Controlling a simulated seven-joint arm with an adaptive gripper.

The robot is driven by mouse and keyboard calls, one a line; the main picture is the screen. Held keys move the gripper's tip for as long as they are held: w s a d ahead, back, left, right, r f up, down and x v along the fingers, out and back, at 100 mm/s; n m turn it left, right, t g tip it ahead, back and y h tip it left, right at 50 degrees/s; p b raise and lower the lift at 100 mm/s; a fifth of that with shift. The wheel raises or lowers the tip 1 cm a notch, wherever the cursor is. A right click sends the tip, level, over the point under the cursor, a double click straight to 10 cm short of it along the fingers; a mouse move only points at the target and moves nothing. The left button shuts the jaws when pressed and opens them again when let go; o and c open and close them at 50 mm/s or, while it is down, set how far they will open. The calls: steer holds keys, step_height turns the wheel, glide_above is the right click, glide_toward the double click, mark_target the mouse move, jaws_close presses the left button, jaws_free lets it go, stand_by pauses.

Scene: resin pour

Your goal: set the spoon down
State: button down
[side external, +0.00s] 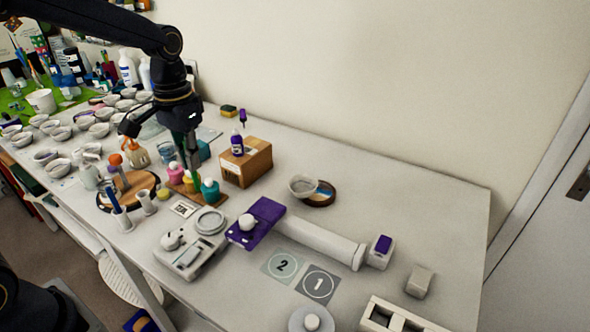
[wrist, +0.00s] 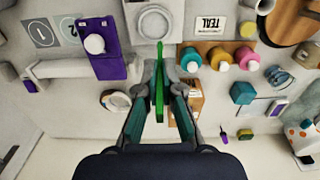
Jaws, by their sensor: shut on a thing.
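The green spoon (wrist: 160,90) is upright in the wrist view, between the closed fingers of my gripper (wrist: 159,72). In the side view, my gripper (side external: 188,150) hangs pointing down above the table, by the row of paint pots. The spoon is hard to separate from the fingers and pots there. A teal pot (side external: 210,190) and a pink pot (side external: 175,174) stand on a wooden board close below. A card marked TEAL (wrist: 208,24) lies beside them. I cannot tell whether the spoon's lower end touches anything.
A wooden box (side external: 258,166) with a purple bottle stands behind the pots. A scale (side external: 190,262), round dish (side external: 209,221) and purple stand (side external: 264,212) are in front. Number mats (side external: 318,285) lie right. Many bowls (side external: 60,133) crowd the left. Bare table shows at far right.

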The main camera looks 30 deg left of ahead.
steer(key=shift+w+f, duration=6.2)
steer(key=shift+w, duration=0.05)
steer(key=shift+f, duration=0.2)
steer(key=c, duration=1.3)
jaws_free()
steer(key=shift+r, duration=0.1)
